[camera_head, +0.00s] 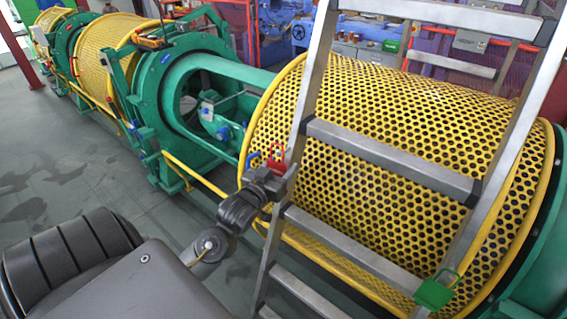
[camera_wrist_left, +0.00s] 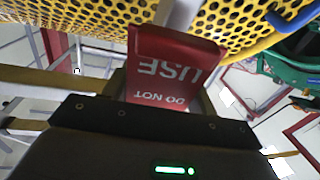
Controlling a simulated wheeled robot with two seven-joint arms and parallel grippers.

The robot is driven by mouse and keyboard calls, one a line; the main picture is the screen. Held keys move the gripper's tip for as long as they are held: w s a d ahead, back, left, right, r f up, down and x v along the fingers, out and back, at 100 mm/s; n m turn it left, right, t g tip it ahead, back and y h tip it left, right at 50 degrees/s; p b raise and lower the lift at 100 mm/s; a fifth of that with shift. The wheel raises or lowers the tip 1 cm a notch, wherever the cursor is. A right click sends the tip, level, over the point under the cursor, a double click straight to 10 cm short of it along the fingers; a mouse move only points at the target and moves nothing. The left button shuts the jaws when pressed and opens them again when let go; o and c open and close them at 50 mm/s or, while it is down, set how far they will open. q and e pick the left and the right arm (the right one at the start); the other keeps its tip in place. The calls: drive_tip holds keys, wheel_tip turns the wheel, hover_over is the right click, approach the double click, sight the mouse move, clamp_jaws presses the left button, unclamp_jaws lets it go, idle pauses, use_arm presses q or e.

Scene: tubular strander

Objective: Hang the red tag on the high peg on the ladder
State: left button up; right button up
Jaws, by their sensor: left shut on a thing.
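The red tag (camera_head: 277,165) is in my left gripper (camera_head: 284,177), beside the left rail of the ladder (camera_head: 307,100). Its loop points up in the head view. In the left wrist view the tag (camera_wrist_left: 170,66) stands between the fingers, with white lettering upside down. A grey bar (camera_wrist_left: 178,14) shows just beyond its top edge. My left gripper is shut on the tag. I cannot make out the high peg clearly. My right gripper is in neither view.
A green tag (camera_head: 436,291) hangs low on the ladder's right rail. A blue curved piece (camera_head: 254,160) is just left of the red tag. The yellow perforated drum (camera_head: 400,110) lies close behind the ladder. Grey floor (camera_head: 60,165) is clear at left.

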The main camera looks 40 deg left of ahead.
use_arm(q)
drive_tip(key=s+p, duration=0.1)
drive_tip(key=s, duration=0.5)
drive_tip(key=shift+s+p, duration=0.35)
drive_tip(key=shift+p, duration=0.05)
drive_tip(key=shift+d, duration=0.1)
idle(0.6)
drive_tip(key=w+d+r+m+h+b, duration=0.1)
drive_tip(key=w+d, duration=0.1)
drive_tip(key=d, duration=0.6)
drive_tip(key=w+d+r+h+b, duration=0.1)
drive_tip(key=d, duration=0.8)
drive_tip(key=shift+w+r+m+h+b, duration=0.2)
drive_tip(key=shift+w+m+h+b, duration=0.15)
drive_tip(key=shift+w+m+h, duration=0.05)
drive_tip(key=shift+d+f, duration=0.1)
